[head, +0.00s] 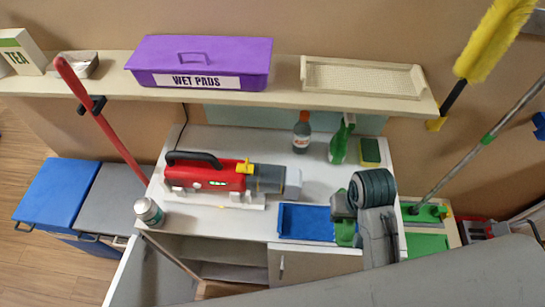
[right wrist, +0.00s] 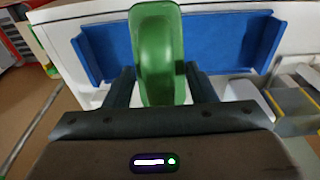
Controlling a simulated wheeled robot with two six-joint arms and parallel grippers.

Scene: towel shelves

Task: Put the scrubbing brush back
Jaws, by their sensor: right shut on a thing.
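The scrubbing brush shows as a green body (head: 345,233) in the head view, partly hidden by my right gripper (head: 344,215). In the right wrist view the green brush (right wrist: 157,55) stands between the two dark fingers, which are shut on it. Its bristles are not visible. A blue tray (head: 303,222) lies on the white counter just left of the gripper. The blue tray (right wrist: 228,40) also shows behind the brush in the right wrist view. I cannot tell whether the brush touches the tray. My left gripper is not in view.
A red vacuum-like device (head: 205,178) lies on the counter (head: 230,222). A brown bottle (head: 302,132), green spray bottle (head: 340,140) and sponge (head: 370,152) stand behind. A can (head: 148,211) is at the front left corner. A shelf (head: 285,90) with a purple box (head: 200,62) runs above.

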